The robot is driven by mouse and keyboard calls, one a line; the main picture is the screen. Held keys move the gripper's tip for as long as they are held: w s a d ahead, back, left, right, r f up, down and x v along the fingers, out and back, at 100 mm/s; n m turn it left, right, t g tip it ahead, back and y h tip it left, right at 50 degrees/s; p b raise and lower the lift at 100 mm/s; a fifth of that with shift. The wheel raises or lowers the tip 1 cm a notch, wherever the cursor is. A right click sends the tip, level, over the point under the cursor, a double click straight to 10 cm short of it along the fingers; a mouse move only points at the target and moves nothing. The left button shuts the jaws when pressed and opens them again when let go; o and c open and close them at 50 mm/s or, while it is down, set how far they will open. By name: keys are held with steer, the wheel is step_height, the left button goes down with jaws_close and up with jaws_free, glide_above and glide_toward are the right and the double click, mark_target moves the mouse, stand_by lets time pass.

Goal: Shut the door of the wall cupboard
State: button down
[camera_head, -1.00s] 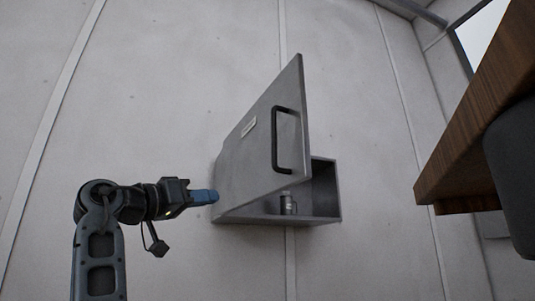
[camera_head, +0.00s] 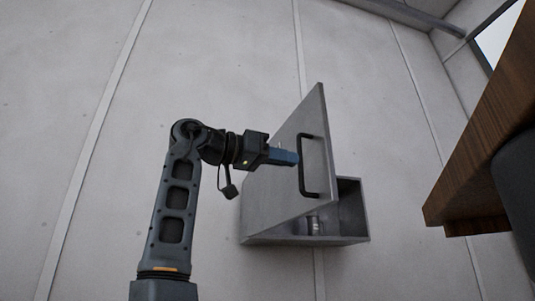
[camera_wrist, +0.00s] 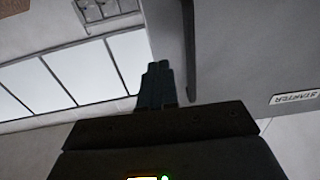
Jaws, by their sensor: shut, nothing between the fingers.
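The grey wall cupboard (camera_head: 352,207) is on the pale wall in the head view, with its door (camera_head: 292,190) standing open. The door carries a dark bar handle (camera_head: 303,166), which also shows in the wrist view (camera_wrist: 189,50). My gripper (camera_head: 294,158) is shut and empty, with its blue-grey fingertips in front of the door's outer face, just left of the handle. I cannot tell whether they touch the door. In the wrist view the shut fingers (camera_wrist: 156,85) point along the door (camera_wrist: 240,50), close to the handle.
A small metal container (camera_head: 313,225) stands inside the cupboard. A wooden slab (camera_head: 480,150) with a dark rounded thing below it juts in at the right. A label (camera_wrist: 295,98) is on the door. A window (camera_wrist: 80,75) shows in the wrist view.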

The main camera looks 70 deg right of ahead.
mark_target(324, 165)
steer(key=x, duration=0.7)
steer(key=shift+p, duration=0.4)
